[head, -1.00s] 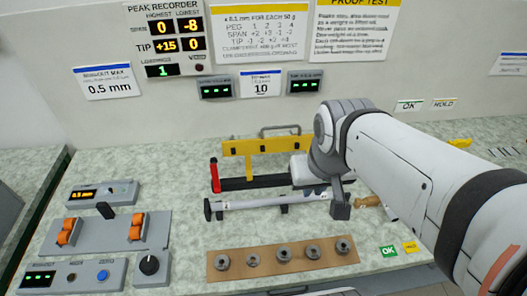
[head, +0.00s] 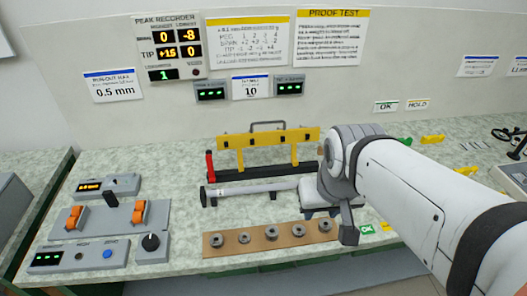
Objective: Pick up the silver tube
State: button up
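The silver tube (head: 250,188) lies level across dark supports on the bench, just in front of a yellow and black rack. Its left end has a dark cap or collar. Its right end runs behind my arm and is hidden. My gripper (head: 347,228) is at the right of the tube, nearer the bench's front edge, beside the right end of the brown strip. It appears apart from the tube. One dark finger part shows; the rest is hidden by the wrist, so its opening cannot be seen.
The yellow rack (head: 265,140) with a red post (head: 210,166) stands behind the tube. A brown strip (head: 262,251) with several metal rings lies in front. A switch panel (head: 100,222) is at the left. Green OK and yellow tags lie right of the strip.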

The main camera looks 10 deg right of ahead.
aim_at(258, 189)
jog(key=z, duration=1.1)
jog(key=k, duration=0.8)
jog(key=u, duration=0.6)
jog(key=i, duration=1)
jog(key=u, duration=0.05)
